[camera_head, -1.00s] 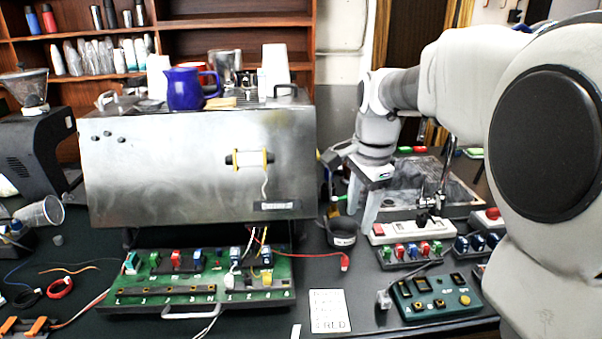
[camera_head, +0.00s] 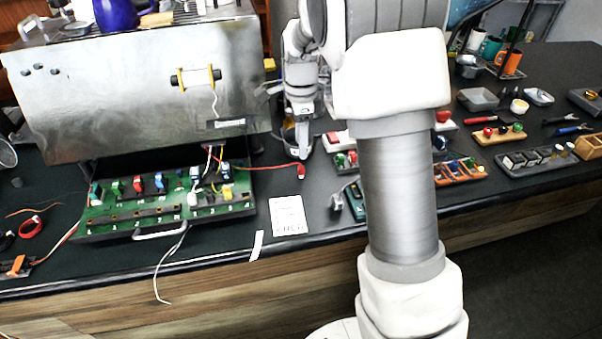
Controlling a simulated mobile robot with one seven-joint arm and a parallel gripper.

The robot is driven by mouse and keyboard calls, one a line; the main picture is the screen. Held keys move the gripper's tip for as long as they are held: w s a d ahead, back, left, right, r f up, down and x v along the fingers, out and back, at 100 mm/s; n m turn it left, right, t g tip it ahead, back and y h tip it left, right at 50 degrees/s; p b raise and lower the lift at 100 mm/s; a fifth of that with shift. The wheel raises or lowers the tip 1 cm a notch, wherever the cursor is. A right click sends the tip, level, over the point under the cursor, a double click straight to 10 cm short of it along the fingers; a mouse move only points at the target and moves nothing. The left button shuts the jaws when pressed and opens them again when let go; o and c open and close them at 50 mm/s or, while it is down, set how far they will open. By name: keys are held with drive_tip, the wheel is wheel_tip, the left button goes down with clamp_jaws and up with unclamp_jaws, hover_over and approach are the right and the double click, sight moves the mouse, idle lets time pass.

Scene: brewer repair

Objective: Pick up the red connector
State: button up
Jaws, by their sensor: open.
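A small red connector (camera_head: 301,171) lies on the dark counter at the end of a red wire (camera_head: 266,166) that comes from the green circuit board (camera_head: 110,212). My gripper (camera_head: 302,150) points down just behind and above the red connector, its fingers apart and empty. My arm hides part of the counter to the right of the gripper. Other red parts sit in the board, such as a red block (camera_head: 137,184).
The steel brewer body (camera_head: 130,95) stands behind the board. A white printed card (camera_head: 288,215) lies in front of the connector. A green box (camera_head: 355,200) and racks of coloured parts (camera_head: 460,170) stand to the right. A dark cup (camera_head: 290,133) is close behind my gripper.

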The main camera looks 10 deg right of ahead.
sight(301, 166)
drive_tip(key=shift+s+f, duration=0.1)
drive_tip(key=shift+f, duration=3.35)
clamp_jaws()
